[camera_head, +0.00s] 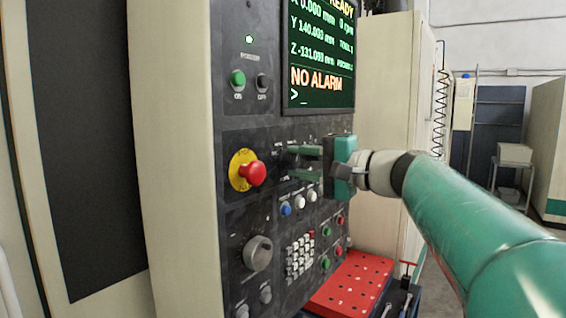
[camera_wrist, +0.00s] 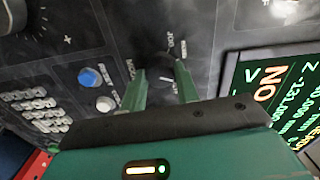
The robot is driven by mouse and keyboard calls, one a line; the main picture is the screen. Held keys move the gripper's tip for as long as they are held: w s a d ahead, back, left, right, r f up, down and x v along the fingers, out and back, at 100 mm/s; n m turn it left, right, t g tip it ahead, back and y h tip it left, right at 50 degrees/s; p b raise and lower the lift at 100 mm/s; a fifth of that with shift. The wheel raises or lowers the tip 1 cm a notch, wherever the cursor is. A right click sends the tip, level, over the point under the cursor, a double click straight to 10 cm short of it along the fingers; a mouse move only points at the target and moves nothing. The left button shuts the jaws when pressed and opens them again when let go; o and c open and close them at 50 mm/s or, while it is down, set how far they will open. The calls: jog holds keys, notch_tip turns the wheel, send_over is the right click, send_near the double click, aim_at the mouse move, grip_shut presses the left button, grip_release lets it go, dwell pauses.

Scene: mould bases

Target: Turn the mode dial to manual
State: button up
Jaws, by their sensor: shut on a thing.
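The mode dial (camera_wrist: 160,70) is a small dark knob on the control panel, ringed by small white labels, one of which seems to read JOG. My gripper (camera_wrist: 160,80) has its two green fingers on either side of the dial, shut on it. In the head view my gripper (camera_head: 291,163) reaches the panel from the right, just right of the red emergency stop. The fingers mostly hide the dial there. Its pointer and current setting cannot be read clearly.
A red emergency stop button (camera_head: 252,173) on a yellow plate sticks out left of my gripper. Blue (camera_head: 285,209) and white buttons sit just below. The green-text screen (camera_head: 320,60) is above. A grey knob (camera_head: 258,253) and red perforated block (camera_head: 350,285) are lower.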

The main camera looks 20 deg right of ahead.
jog(key=shift+n, duration=0.6)
jog(key=o, duration=1)
jog(key=v, duration=1.3)
jog(key=shift+s+d, duration=0.25)
jog(key=shift+s, duration=0.1)
